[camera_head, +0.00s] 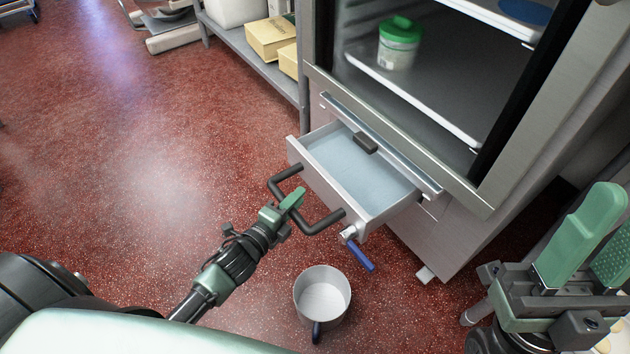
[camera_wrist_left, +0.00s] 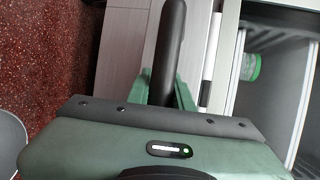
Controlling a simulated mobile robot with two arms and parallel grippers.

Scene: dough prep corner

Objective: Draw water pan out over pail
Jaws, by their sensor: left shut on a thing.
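The water pan (camera_head: 322,186) is a pale metal drawer, partly out from under the glass-doored cabinet, with bluish water in it. A tap with a blue lever (camera_head: 361,256) sits at its front right corner. My left gripper (camera_head: 291,201) is shut on the pan's dark bar handle (camera_head: 321,224). In the left wrist view the handle (camera_wrist_left: 171,45) runs between the green fingers. The round metal pail (camera_head: 322,297) stands on the floor in front of the pan, below the tap in the picture. My right gripper (camera_head: 600,245) is at the right edge, away from the pan, its fingers apart.
The cabinet (camera_head: 440,235) above the pan has shelves and a green-lidded tub (camera_head: 399,43). A dark block (camera_head: 366,143) shows at the back of the pan. A low shelf with yellow boxes (camera_head: 270,38) stands behind. The red floor at left is clear.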

